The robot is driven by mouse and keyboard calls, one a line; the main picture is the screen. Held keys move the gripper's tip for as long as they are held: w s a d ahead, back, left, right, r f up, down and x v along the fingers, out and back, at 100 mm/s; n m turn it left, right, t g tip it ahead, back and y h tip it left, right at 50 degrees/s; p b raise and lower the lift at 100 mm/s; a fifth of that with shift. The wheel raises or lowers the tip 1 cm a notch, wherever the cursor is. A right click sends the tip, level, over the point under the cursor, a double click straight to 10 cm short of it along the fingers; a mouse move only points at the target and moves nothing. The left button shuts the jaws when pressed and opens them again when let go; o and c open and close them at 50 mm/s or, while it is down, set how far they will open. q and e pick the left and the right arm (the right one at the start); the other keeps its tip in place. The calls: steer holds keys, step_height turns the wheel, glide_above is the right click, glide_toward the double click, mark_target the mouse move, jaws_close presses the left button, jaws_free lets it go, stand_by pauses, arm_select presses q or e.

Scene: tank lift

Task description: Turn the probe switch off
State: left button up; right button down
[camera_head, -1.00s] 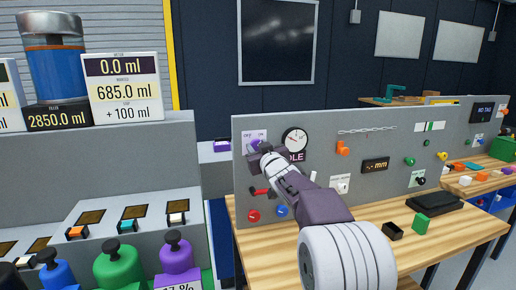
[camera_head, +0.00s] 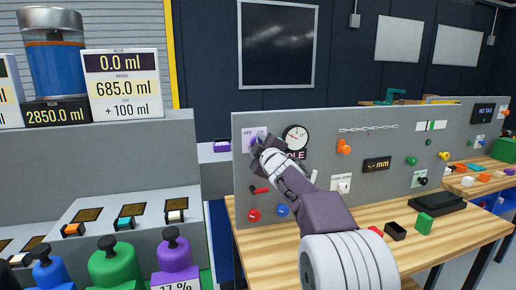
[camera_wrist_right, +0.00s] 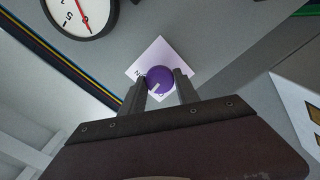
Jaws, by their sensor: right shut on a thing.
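The probe switch (camera_wrist_right: 160,79) is a round purple knob with a pale pointer mark, on a light label plate (camera_wrist_right: 138,67) in the right wrist view. The plate also shows in the head view on the upper left of the grey panel (camera_head: 330,125). My right gripper (camera_wrist_right: 160,84) has one finger on each side of the knob and is shut on it. In the head view my right gripper (camera_head: 258,147) covers most of the knob. The plate's lettering is partly hidden. My left gripper is not in view.
A round dial gauge (camera_head: 296,138) is just right of the switch. Red (camera_head: 254,215) and blue (camera_head: 282,210) knobs sit lower on the panel. A wooden bench (camera_head: 370,225) holds small boxes. A grey dosing station (camera_head: 100,160) stands at left.

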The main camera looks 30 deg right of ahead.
steer(key=n+b, duration=0.1)
steer(key=n, duration=0.5)
steer(key=shift+f, duration=0.15)
steer(key=shift+n, duration=0.3)
steer(key=c, duration=0.9)
jaws_free()
steer(key=v, duration=0.9)
